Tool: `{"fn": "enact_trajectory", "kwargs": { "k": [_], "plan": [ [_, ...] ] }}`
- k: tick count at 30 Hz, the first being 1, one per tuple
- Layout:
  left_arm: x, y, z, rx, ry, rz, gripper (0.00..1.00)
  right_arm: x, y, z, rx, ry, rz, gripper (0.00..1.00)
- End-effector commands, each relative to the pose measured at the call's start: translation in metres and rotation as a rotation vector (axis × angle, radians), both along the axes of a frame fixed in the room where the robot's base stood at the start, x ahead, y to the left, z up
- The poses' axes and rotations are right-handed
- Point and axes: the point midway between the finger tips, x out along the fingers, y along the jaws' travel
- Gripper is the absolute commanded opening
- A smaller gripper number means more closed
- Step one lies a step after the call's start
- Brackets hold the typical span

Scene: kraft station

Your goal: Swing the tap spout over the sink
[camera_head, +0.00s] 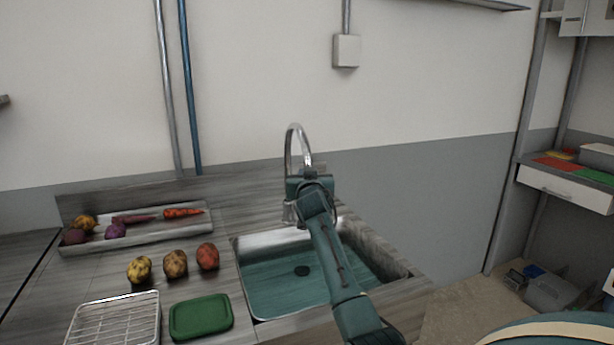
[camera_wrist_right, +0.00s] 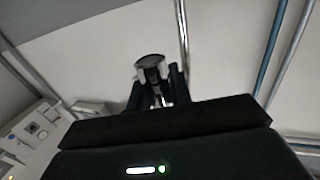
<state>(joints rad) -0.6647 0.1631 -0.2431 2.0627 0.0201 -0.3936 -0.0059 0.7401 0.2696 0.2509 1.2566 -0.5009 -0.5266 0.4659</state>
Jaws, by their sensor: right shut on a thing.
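The chrome tap has a tall arched spout (camera_head: 289,145) that rises behind the sink's back edge in the head view. The sink (camera_head: 262,246) is a steel basin set in the counter, with a dark drain in its floor. My right gripper (camera_head: 291,211) is at the tap, above the back of the sink, and hides the tap's lower part. In the right wrist view my right gripper (camera_wrist_right: 156,90) is shut on a rounded metal piece with a dark face (camera_wrist_right: 150,61), which appears to be the tap spout. Where the spout's end points is hidden. My left gripper is not in view.
Left of the sink are a yellow, a brown and a red potato (camera_head: 207,257), a green board (camera_head: 201,317) and a wire rack (camera_head: 115,322). A tray (camera_head: 140,240) of vegetables stands behind them. Pipes (camera_head: 189,90) run up the wall. Shelving (camera_head: 565,187) is at right.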

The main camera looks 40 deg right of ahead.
Motion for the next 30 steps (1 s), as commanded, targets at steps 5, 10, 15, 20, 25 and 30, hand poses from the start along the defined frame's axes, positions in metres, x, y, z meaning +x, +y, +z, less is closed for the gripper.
{"fn": "enact_trajectory", "kwargs": {
  "k": [5, 10, 15, 20, 25, 30],
  "plan": [
    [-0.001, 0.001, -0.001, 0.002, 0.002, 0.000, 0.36, 0.000, -0.001, 0.002, -0.002, -0.002, -0.001, 0.00],
    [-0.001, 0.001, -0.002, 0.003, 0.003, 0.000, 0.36, 0.000, -0.001, 0.002, -0.002, -0.002, -0.001, 0.33],
    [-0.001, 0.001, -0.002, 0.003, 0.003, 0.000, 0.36, 0.000, 0.000, 0.001, -0.001, -0.002, 0.000, 0.42],
    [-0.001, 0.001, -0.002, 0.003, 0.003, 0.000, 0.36, 0.000, 0.000, 0.001, -0.001, -0.002, 0.000, 0.42],
    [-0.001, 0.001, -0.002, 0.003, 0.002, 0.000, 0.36, -0.005, 0.004, 0.000, 0.000, -0.002, 0.000, 0.42],
    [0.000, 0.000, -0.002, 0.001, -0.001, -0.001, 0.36, -0.023, 0.017, 0.000, -0.002, -0.002, 0.001, 0.42]
  ]
}}
